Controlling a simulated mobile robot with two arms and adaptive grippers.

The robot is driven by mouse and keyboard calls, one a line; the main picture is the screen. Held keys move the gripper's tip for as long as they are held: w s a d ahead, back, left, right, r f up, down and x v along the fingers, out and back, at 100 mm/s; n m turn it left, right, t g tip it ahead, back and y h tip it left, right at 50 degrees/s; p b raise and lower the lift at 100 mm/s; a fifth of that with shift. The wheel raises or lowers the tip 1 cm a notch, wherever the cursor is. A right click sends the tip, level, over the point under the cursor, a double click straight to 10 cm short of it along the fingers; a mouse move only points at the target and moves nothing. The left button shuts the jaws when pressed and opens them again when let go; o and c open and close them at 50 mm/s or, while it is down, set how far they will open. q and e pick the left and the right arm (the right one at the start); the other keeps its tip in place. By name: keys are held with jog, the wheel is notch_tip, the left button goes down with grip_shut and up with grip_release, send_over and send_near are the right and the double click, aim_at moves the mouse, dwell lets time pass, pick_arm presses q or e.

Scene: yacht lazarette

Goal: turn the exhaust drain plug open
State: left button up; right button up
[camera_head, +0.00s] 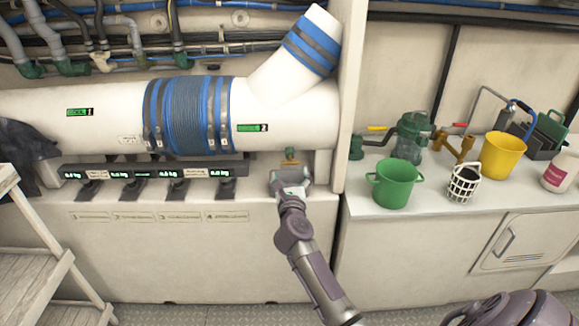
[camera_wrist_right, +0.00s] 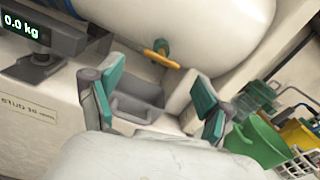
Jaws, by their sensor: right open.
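The exhaust drain plug (camera_head: 290,155), a small green fitting with an orange-yellow handle, sits under the right end of the big white exhaust pipe (camera_head: 285,115). In the right wrist view the drain plug (camera_wrist_right: 161,58) shows beyond the fingers, its handle lying crosswise and slightly tilted. My right gripper (camera_head: 290,178) is just below and in front of the plug in the head view. My left gripper is not in view.
A rail of several scales (camera_head: 150,170) runs left of the gripper. A white upright post (camera_head: 348,100) stands close on the right. Beyond it the counter holds a green bucket (camera_head: 394,184), a white basket (camera_head: 463,183) and a yellow bucket (camera_head: 502,155). Wooden steps (camera_head: 40,240) stand at left.

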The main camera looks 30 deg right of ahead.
aim_at(290, 159)
jog(key=x, duration=0.5)
jog(key=shift+w+d+b, duration=0.1)
jog(key=shift+w+b, duration=0.1)
jog(key=shift+b, duration=0.15)
jog(key=c, duration=1)
